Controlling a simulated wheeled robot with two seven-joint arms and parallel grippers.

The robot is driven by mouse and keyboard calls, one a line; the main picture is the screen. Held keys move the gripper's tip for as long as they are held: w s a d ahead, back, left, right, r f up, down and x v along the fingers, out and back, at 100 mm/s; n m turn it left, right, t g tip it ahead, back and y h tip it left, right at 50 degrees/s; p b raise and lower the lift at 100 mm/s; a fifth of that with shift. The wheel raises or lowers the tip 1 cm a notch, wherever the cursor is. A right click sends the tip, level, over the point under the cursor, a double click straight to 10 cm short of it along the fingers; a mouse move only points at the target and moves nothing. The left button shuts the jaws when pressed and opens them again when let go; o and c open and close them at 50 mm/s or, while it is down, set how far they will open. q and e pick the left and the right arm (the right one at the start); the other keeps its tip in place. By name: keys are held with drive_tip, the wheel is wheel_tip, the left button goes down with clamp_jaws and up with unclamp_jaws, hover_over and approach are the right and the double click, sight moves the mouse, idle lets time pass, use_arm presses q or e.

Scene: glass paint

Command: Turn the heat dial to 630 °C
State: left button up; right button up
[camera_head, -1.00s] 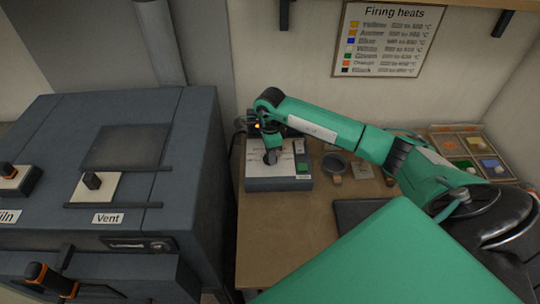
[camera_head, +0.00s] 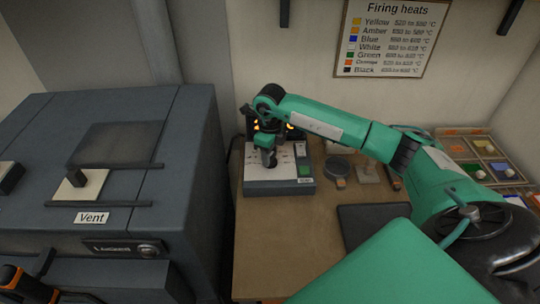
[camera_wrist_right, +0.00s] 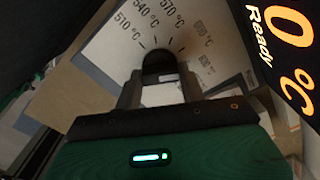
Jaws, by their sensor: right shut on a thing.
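The heat control box (camera_head: 262,187) stands on the wooden bench, with a white top face and a green button at its right. My right gripper (camera_head: 269,160) points down onto the box's dial and hides it in the head view. In the right wrist view my gripper (camera_wrist_right: 158,92) is shut on the dark round dial (camera_wrist_right: 158,62). Marks for 510, 540 and 570 °C read clearly around it; those further right are dim. The dial's pointer cannot be made out. A display (camera_wrist_right: 285,35) shows an orange "0 °C" and "Ready", its other digits cut off.
A firing heats chart (camera_head: 392,38) hangs on the wall. Small items, a dark pad (camera_head: 372,222) and a sectioned tray (camera_head: 478,150) lie to the right.

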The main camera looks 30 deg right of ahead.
idle(0.3)
drive_tip(key=o, duration=1)
drive_tip(key=shift+r, duration=0.45)
wheel_tip(320, 180, up, 13)
drive_tip(key=b, duration=0.3)
drive_tip(key=shift+b, duration=0.4)
drive_tip(key=shift+f, duration=0.1)
